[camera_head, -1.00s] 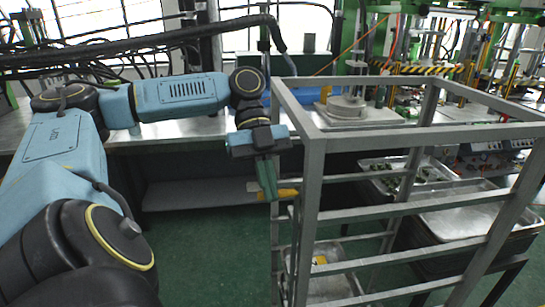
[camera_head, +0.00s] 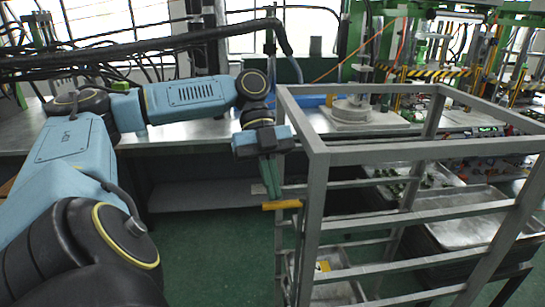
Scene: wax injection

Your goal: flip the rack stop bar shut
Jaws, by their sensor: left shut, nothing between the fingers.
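The grey metal rack (camera_head: 318,160) stands at the centre right, with an open frame and several horizontal rails. A short yellow bar (camera_head: 284,205), which looks like the rack stop bar, lies roughly level at the rack's left front post and sticks out to the left. My left gripper (camera_head: 273,193) points down beside that post, with its green fingers shut and empty. Its fingertips are right at the yellow bar's upper edge; I cannot tell whether they touch it. My right gripper is not in view.
Metal trays (camera_head: 470,215) with small parts stand behind and right of the rack. A workbench (camera_head: 200,135) runs along the back, with a round metal fixture (camera_head: 352,110) on it. Green floor (camera_head: 215,250) is clear left of the rack.

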